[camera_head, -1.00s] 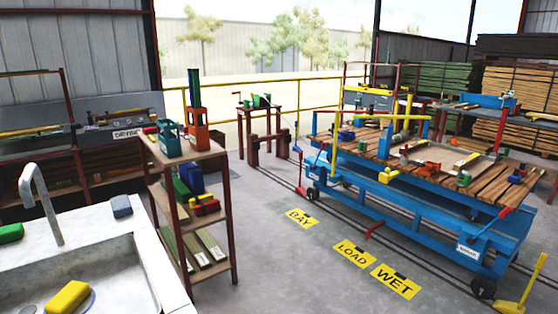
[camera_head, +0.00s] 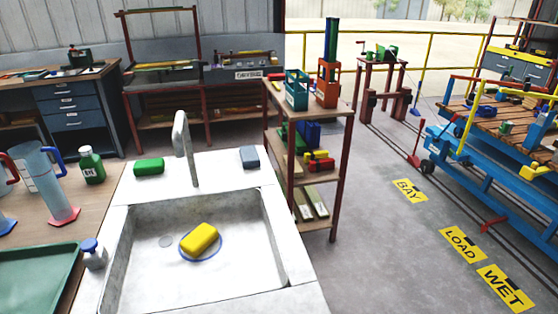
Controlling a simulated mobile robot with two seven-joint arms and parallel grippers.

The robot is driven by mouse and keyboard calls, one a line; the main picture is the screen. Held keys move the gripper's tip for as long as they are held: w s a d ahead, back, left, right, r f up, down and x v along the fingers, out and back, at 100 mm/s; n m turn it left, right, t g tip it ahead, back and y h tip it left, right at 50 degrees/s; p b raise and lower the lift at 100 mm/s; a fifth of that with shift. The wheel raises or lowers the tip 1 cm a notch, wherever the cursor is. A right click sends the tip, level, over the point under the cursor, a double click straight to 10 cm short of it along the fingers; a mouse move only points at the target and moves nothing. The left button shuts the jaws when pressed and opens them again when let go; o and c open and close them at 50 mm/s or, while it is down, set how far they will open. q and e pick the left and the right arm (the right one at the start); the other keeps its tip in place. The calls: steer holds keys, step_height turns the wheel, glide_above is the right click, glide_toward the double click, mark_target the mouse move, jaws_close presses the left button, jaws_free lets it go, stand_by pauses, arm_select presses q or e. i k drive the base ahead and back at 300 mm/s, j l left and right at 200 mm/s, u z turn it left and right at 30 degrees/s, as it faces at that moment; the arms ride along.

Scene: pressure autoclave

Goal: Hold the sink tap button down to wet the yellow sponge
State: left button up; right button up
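The yellow sponge (camera_head: 199,239) lies in the basin of the white sink (camera_head: 136,269), on a blue-rimmed round spot or dish (camera_head: 217,250). The grey tap (camera_head: 184,146) rises from the back of the sink, behind the sponge, with its spout bent toward the front. I cannot make out a separate tap button. No water shows coming from the spout. Neither of my grippers is in view.
A green sponge (camera_head: 149,166) and a blue-grey block (camera_head: 249,157) lie on the sink's back ledge. A soap dispenser (camera_head: 94,254) stands at the left edge. A green tray (camera_head: 38,281) and jugs are on the left bench. A shelf rack (camera_head: 310,165) stands right of the sink.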

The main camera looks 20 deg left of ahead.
mark_target(90, 245)
steer(key=u, duration=1.2)
